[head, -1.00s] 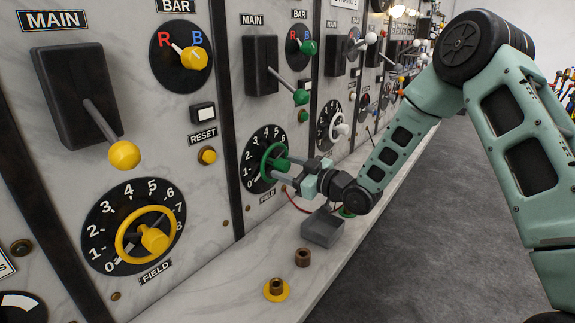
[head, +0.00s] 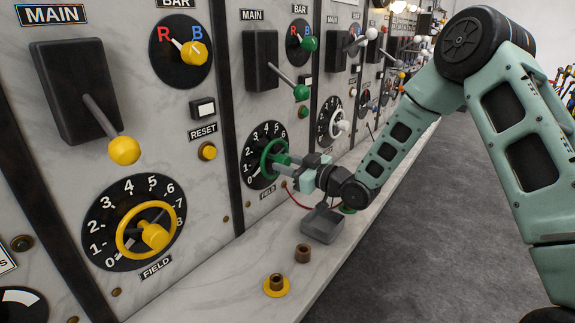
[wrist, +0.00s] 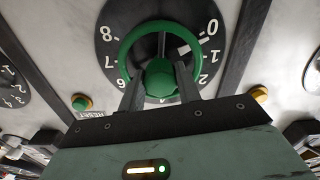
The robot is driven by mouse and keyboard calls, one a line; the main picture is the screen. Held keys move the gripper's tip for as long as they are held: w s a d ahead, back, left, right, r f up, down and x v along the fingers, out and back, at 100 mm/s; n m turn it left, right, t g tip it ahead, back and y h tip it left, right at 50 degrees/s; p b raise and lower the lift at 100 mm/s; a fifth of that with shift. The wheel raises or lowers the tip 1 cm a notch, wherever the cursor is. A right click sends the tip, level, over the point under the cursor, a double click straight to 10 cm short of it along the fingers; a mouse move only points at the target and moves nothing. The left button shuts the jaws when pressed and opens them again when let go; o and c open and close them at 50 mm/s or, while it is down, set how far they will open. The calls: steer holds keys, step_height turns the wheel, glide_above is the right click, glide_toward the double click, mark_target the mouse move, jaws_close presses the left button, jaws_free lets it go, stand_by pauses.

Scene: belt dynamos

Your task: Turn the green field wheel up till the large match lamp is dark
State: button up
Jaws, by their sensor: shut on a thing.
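The green field wheel (head: 266,160) sits on a black numbered dial on the marble panel, right of the yellow wheel's panel. It fills the upper middle of the wrist view (wrist: 124,52), where the dial appears upside down. My gripper (head: 284,161) is at the wheel, its two fingers shut on the green hub (wrist: 160,80). A white mark within the ring lies between 0 and 1. A bright warm lamp (head: 398,7) glows at the top far end of the board; I cannot tell for sure that it is the large match lamp.
A yellow field wheel (head: 146,231) is at the near left. A white wheel (head: 339,127) is on the panel beyond. Below, the ledge holds a grey box (head: 322,225) close under my wrist and brass sockets (head: 303,254). Green-knobbed levers (head: 301,92) jut out above the wheel.

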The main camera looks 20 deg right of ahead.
steer(key=m, duration=1)
steer(key=shift+s+m+p, duration=0.1)
steer(key=shift+m+p, duration=0.2)
steer(key=m, duration=0.3)
steer(key=shift+m+p, duration=0.3)
steer(key=shift+p, duration=0.1)
steer(key=m+p, duration=0.1)
steer(key=m, duration=0.3)
steer(key=shift+m, duration=0.3)
steer(key=shift+a+m, duration=0.1)
steer(key=shift+m, duration=1.9)
steer(key=o, duration=1)
steer(key=shift+p, duration=0.3)
steer(key=shift+c, duration=0.2)
